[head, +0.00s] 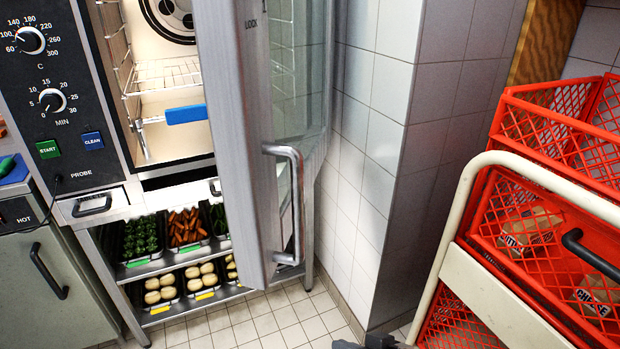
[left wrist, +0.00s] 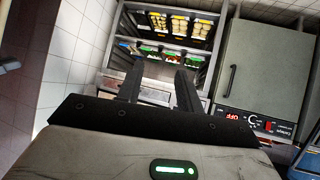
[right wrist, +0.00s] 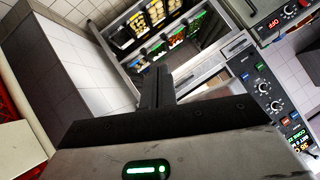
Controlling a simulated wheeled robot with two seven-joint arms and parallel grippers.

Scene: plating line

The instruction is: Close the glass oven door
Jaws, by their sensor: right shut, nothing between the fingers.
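The glass oven door (head: 228,110) stands open in the head view, swung out toward me, with its metal frame edge-on and the glass behind it. Its vertical bar handle (head: 297,205) is on the frame. The oven (head: 165,140) behind it shows a lit cavity with a wire rack and a blue-edged part. My right gripper (head: 380,342) shows only as a dark bit at the bottom edge, below and right of the handle and apart from it. In the right wrist view its fingers (right wrist: 160,75) are together and empty. My left gripper (left wrist: 160,72) is open and empty in the left wrist view.
A tiled pillar (head: 385,130) stands right of the door. Red crates (head: 560,130) on a cart with a cream rail (head: 460,205) fill the right side. Food trays (head: 145,262) sit on shelves under the oven. Tiled floor (head: 270,320) is clear below the door.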

